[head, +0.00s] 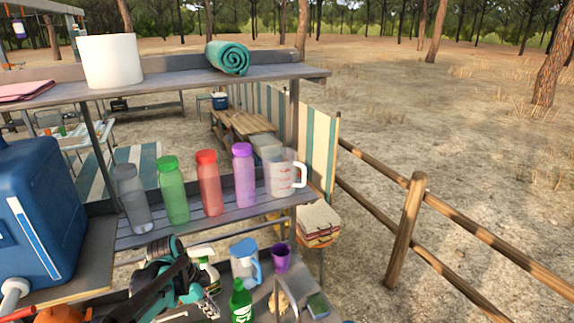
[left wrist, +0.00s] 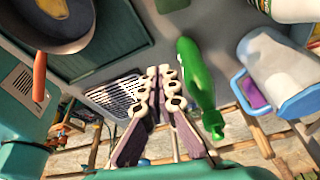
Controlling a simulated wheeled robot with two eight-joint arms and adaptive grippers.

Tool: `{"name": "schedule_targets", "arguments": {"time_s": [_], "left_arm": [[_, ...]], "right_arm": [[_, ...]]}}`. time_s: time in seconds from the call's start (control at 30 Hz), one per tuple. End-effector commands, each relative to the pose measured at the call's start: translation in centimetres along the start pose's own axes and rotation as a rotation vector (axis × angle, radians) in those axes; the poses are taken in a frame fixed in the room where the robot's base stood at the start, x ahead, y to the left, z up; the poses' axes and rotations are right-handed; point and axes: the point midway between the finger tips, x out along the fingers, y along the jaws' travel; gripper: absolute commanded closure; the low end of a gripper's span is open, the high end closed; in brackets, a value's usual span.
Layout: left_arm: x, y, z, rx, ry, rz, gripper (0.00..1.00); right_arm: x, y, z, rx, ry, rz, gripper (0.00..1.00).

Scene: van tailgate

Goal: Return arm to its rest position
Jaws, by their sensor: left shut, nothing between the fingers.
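My left arm (head: 165,272), teal and black, comes in low in the head view, in front of the lower shelves. My left gripper (head: 208,304) is at the lower middle, close to a green bottle (head: 241,302). In the left wrist view the two fingers of the gripper (left wrist: 161,78) lie close together, shut and empty. The green bottle (left wrist: 196,85) shows just right of the fingers there, and I cannot tell whether it is touched. My right gripper is in neither view.
A blue-lidded pitcher (head: 245,262) and a purple cup (head: 281,257) stand near the gripper. Several bottles and a measuring jug (head: 281,175) line the middle shelf (head: 150,236). A blue box (head: 38,215) is at left. Open ground (head: 400,110) lies beyond the wooden fence (head: 405,230).

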Motion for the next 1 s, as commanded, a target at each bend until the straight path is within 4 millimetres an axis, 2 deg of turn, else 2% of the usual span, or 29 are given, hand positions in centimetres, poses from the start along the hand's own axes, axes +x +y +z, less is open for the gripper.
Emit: {"name": "schedule_targets", "arguments": {"time_s": [0.1, 0.3, 0.5, 0.6, 0.77, 1.0], "left_arm": [[-1.5, 2.9, -1.2, -0.190, -0.034, -0.085, 1.00], [-3.3, 7.8, -2.1, -0.554, -0.027, -0.271, 1.00], [-3.4, 12.4, -2.0, -0.886, 0.073, -0.449, 1.00], [-3.1, 14.1, -1.7, -1.018, 0.144, -0.514, 1.00], [-2.5, 15.7, -1.4, -1.154, 0.236, -0.571, 1.00], [-2.4, 16.1, -1.3, -1.204, 0.272, -0.589, 1.00]], "right_arm": [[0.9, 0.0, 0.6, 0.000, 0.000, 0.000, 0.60], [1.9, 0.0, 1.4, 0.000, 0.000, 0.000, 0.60], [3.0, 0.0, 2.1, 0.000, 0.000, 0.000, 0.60], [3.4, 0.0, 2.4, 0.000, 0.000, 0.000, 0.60], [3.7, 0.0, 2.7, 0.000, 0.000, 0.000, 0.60], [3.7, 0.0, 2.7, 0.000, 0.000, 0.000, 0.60]]}}
